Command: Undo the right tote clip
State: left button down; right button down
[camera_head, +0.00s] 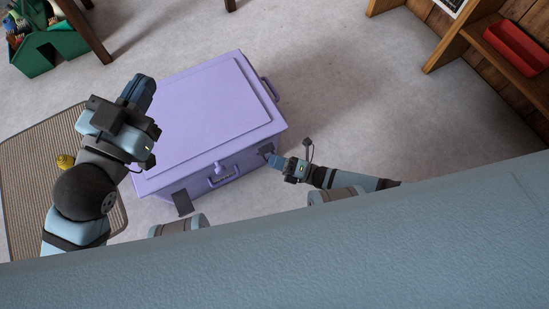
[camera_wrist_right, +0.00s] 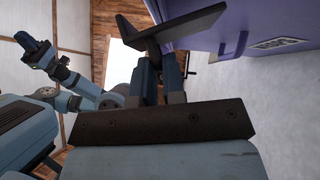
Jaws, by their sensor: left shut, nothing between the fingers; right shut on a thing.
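The lilac tote (camera_head: 205,105) stands on the floor with its lid down and a handle (camera_head: 224,176) on its near side. The right clip (camera_head: 266,149) is a dark plate at the right of that side; it shows large in the right wrist view (camera_wrist_right: 190,30). My right gripper (camera_head: 272,160) is shut on this clip, its fingers (camera_wrist_right: 160,75) meeting the plate. The left clip (camera_head: 182,203) is a dark flap hanging off the near side at the left. My left gripper (camera_head: 142,88) is shut and empty, over the tote's left side in the picture.
A striped mat (camera_head: 30,165) with a small yellow thing (camera_head: 65,161) lies left of the tote. A green crate (camera_head: 50,50) of items stands at the back left. A wooden shelf (camera_head: 490,40) with a red tray (camera_head: 518,47) is at right. Floor right of the tote is clear.

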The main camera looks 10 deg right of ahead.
jog(key=shift+d+f, duration=0.1)
jog(key=shift+f, duration=0.1)
jog(key=c, duration=1.5)
grip_release()
pick_arm(q)
jog(key=shift+r, duration=0.1)
pick_arm(e)
jog(key=shift+r, duration=0.1)
pick_arm(q)
jog(key=shift+s+d+f+n+y+p, duration=0.2)
jog(key=shift+s+d+n+y+p, duration=0.15)
jog(key=shift+n+p, duration=0.5)
pick_arm(e)
jog(key=v, duration=1.3)
jog(key=shift+s+d, duration=0.3)
pick_arm(q)
jog(key=shift+w+a+r+m+g, duration=0.1)
jog(key=shift+m+g, duration=0.15)
jog(key=shift+g, duration=0.05)
